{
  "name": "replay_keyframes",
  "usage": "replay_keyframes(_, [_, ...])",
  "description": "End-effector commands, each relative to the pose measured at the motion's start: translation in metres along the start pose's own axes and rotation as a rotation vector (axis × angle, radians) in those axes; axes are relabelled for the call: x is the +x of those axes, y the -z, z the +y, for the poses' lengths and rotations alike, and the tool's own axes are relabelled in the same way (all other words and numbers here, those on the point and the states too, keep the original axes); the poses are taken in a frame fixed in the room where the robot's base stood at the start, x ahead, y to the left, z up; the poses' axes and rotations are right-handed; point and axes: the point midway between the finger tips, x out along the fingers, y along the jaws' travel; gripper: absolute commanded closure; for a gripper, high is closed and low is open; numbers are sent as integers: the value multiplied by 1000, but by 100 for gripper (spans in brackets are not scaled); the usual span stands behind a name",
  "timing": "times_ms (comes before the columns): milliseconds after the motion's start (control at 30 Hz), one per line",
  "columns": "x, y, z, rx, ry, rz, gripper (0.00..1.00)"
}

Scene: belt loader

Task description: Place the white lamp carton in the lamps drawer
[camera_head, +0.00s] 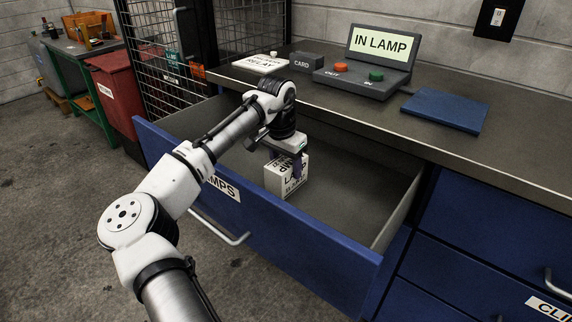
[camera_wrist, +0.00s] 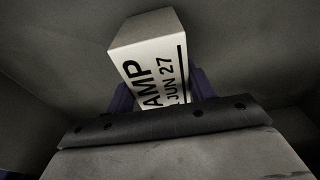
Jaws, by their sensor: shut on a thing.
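My gripper (camera_head: 297,160) reaches down into the drawer from above and is shut on the carton. In the wrist view the carton (camera_wrist: 158,62) sits between the purple fingers (camera_wrist: 160,92), with "AMP" and "JUN 27" readable. The dark gripper body hides its near end. I cannot tell whether the carton touches the drawer floor. My arm covers part of the drawer's "LAMPS" label.
The counter above holds a relay box (camera_head: 261,64), a dark card box (camera_head: 302,62), a console reading "IN LAMP" (camera_head: 382,46) and a blue pad (camera_head: 445,110). The drawer's right part is empty. A red bin (camera_head: 113,95) and wire mesh stand at left.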

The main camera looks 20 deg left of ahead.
Motion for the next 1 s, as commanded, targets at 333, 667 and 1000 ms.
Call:
replay_keyframes(333, [1, 0, 0, 0, 1, 0, 30])
replay_keyframes(667, [1, 0, 0, 0, 1, -1, 24])
replay_keyframes(1000, [-50, 1, -1, -1, 2, 2, 24])
